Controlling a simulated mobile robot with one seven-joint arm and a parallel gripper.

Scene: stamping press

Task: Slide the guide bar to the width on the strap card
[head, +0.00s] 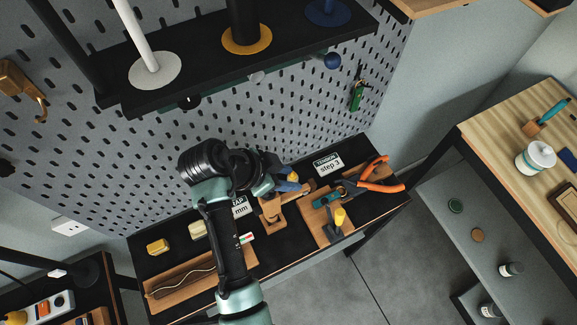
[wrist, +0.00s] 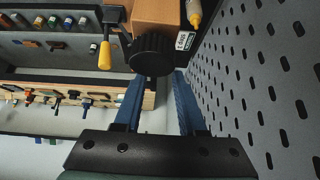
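The strap card (head: 240,206) stands at the back of the black bench, mostly hidden behind my arm; only part of its text and "mm" show. My gripper (wrist: 155,78) has two blue fingers spread apart, with a clear gap between them. A black ribbed knob (wrist: 152,54) on a wooden block (wrist: 158,13) lies just beyond the fingertips; whether they touch it I cannot tell. In the head view my gripper (head: 288,184) is above a wooden fixture (head: 272,213) right of the strap card. I cannot clearly pick out the guide bar.
A "step 3" tension card (head: 328,163) stands at the back. Orange-handled pliers (head: 382,184) and a yellow-handled tool (head: 340,217) are at the right. A long wooden tray (head: 180,292) and a yellow block (head: 158,246) are at the left. The pegboard (head: 140,170) rises close behind.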

